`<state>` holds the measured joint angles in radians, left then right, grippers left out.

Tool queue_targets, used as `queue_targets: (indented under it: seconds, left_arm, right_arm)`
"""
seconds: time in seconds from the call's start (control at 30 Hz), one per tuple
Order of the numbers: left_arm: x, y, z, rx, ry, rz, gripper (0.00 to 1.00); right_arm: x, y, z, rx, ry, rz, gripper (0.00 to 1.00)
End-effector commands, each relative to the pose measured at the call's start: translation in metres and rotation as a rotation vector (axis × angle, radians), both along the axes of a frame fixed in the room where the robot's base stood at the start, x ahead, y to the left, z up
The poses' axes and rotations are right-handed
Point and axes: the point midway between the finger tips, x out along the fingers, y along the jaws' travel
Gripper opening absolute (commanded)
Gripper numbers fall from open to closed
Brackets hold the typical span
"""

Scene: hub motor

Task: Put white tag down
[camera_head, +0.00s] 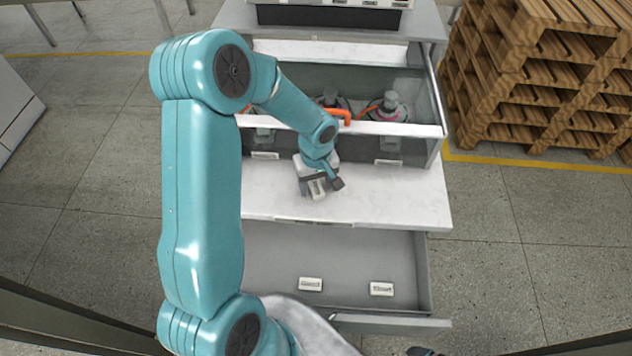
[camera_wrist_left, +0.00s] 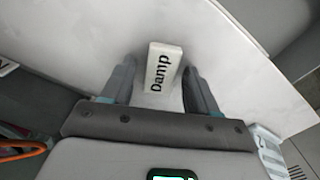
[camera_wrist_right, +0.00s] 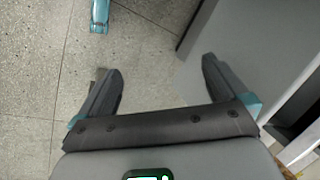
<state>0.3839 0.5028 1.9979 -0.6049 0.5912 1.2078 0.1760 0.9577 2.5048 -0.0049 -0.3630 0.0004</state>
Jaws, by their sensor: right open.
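A white tag (camera_wrist_left: 163,67) with the black word "Damp" lies on a white work surface in the left wrist view. My left gripper (camera_wrist_left: 158,72) is open around it, one finger on each side, with a gap on the left and a very narrow one on the right. In the head view my left gripper (camera_head: 318,189) is low over the white pull-out surface (camera_head: 405,200); the tag cannot be made out there. My right gripper (camera_wrist_right: 160,78) is open and empty over the floor, beside a grey panel.
An open grey drawer (camera_head: 350,255) below holds two white tags (camera_head: 310,284) (camera_head: 381,289). Behind, a glass-sided drawer (camera_head: 415,85) holds parts and an orange handle (camera_head: 337,113). Wooden pallets (camera_head: 560,80) stand at right. The right of the white surface is clear.

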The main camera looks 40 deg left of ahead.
Motion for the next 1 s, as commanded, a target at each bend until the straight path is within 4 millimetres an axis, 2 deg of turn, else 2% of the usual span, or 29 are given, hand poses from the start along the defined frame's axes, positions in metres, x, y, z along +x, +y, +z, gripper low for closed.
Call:
queue_targets:
  seconds: [0.27,0.37,0.4,0.8,1.0]
  left_arm:
    - [0.000,0.000,0.001,0.000,0.000,0.000,0.60]
    - [0.000,0.000,0.007,0.000,0.000,0.000,0.60]
    - [0.001,0.000,0.011,0.002,-0.003,0.000,0.60]
    - [0.001,0.000,0.098,0.001,-0.005,-0.001,0.60]
    - [0.000,0.000,0.121,0.000,-0.001,-0.001,0.60]
  right_arm:
    - [0.000,0.000,0.001,0.000,0.000,0.000,1.00]
    - [0.000,0.000,0.008,0.000,0.000,0.000,1.00]
    - [0.000,0.000,0.005,0.000,-0.001,0.000,1.00]
    - [0.000,0.000,0.004,0.000,0.000,0.000,1.00]
    - [0.000,0.000,0.004,0.000,0.000,0.000,1.00]
